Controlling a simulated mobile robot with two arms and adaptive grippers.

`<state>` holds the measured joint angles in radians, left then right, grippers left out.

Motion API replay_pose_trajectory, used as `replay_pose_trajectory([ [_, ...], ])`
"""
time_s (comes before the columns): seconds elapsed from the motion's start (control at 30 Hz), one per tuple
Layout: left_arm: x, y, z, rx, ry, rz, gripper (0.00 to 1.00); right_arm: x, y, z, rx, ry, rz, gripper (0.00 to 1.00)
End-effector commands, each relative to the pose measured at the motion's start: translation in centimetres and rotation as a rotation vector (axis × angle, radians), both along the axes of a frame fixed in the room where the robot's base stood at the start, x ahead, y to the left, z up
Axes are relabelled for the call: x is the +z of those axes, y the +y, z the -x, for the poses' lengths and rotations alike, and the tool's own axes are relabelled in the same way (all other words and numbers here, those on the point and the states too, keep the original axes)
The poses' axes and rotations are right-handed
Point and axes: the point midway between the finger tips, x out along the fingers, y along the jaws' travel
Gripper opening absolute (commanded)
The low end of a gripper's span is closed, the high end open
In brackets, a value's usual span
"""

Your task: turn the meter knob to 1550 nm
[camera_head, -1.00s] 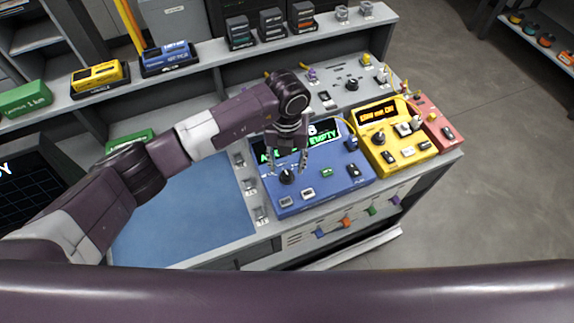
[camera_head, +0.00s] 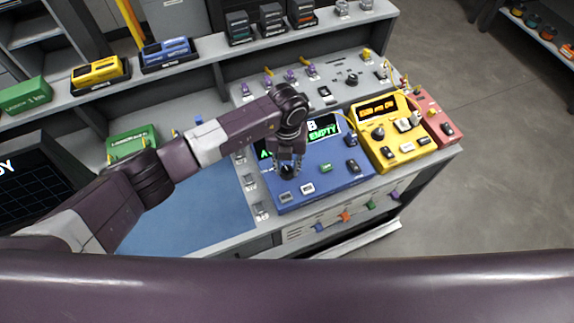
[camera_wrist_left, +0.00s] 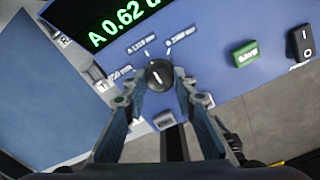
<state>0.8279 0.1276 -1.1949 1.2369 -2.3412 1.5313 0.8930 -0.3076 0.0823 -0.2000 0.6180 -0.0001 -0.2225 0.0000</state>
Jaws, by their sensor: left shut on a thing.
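The blue meter (camera_head: 345,178) stands on the bench, with a dark screen of green text and a black knob (camera_head: 288,171) at its left front. My left gripper (camera_head: 287,165) is down at this knob. In the left wrist view its two fingers (camera_wrist_left: 158,85) are closed on the sides of the round knob (camera_wrist_left: 158,74), whose face carries a short white mark. Small wavelength labels (camera_wrist_left: 143,45) fan out around the knob; which one the mark points at is unclear. The screen (camera_wrist_left: 110,22) reads "A 0.62 d", cut off. My right gripper is not in view.
A green button (camera_wrist_left: 245,54) and a black rocker switch (camera_wrist_left: 302,42) sit right of the knob. A yellow device (camera_head: 395,148) and a red one (camera_head: 437,122) stand right of the meter. A blue mat (camera_head: 200,200) lies left. The shelf behind holds several boxes.

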Motion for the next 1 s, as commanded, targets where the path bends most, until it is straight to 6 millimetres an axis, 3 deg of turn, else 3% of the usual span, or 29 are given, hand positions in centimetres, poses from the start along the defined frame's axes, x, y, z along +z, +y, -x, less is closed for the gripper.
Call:
replay_pose_trajectory([
  [0.27,-0.1,0.0,0.0,-0.026,-0.001,0.000,0.01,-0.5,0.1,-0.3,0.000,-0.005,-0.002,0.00],
  [0.47,-0.3,0.0,-0.1,-0.116,-0.004,-0.001,0.01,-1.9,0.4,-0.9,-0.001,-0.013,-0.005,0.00],
  [1.0,-0.5,0.0,-0.2,-0.580,-0.005,-0.001,0.01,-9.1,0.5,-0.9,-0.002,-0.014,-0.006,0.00],
])
